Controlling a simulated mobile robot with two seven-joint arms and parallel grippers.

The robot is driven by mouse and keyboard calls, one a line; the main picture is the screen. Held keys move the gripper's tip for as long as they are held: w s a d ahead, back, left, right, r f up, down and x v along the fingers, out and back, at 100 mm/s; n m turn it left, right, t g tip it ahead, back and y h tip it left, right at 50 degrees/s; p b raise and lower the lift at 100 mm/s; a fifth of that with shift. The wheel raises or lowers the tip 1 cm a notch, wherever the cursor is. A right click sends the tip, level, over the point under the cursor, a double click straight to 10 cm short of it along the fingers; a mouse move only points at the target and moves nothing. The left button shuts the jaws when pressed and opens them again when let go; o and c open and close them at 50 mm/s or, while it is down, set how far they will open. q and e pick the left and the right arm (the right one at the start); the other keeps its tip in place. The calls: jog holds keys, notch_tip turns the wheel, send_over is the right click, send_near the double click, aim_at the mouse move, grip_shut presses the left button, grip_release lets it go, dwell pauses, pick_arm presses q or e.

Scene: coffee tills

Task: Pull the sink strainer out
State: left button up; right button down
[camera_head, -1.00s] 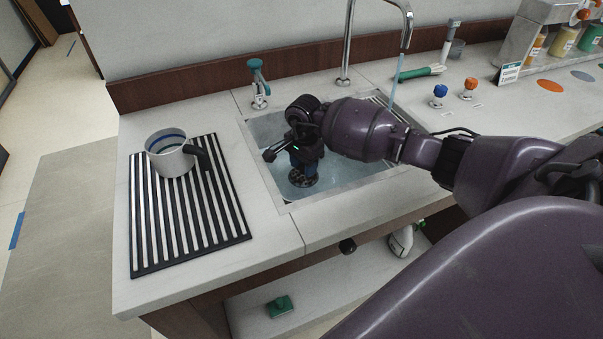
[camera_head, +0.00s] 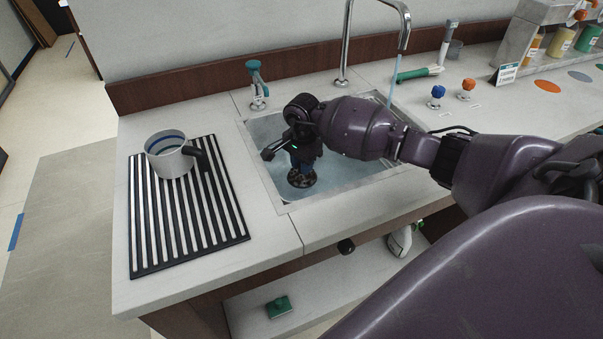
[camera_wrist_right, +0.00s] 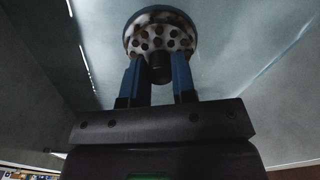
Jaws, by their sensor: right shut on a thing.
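The sink strainer (camera_head: 302,179) is a dark round piece low in the sink basin (camera_head: 345,185) in the head view. In the right wrist view the strainer (camera_wrist_right: 160,32) shows as a pale, stained disc with dark holes and a dark central knob (camera_wrist_right: 160,67). My right gripper (camera_head: 301,160) points down into the basin. Its two blue fingers (camera_wrist_right: 158,78) are shut on the strainer's knob, one on each side. I cannot tell whether the strainer sits in the drain or is clear of it. My left gripper is not in view.
A curved tap (camera_head: 405,35) runs a stream of water into the sink's right side. A teal-handled tap (camera_head: 256,84) stands behind the basin. A striped mug (camera_head: 168,158) stands on a slatted black mat (camera_head: 188,253) at left. Blue and orange knobs (camera_head: 437,92) stand at right.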

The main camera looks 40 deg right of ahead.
jog(key=shift+r+p, duration=0.9)
jog(key=shift+r, duration=1.6)
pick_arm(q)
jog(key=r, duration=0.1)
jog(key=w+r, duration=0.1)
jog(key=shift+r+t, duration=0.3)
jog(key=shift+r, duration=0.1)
pick_arm(e)
jog(key=shift+f, duration=0.1)
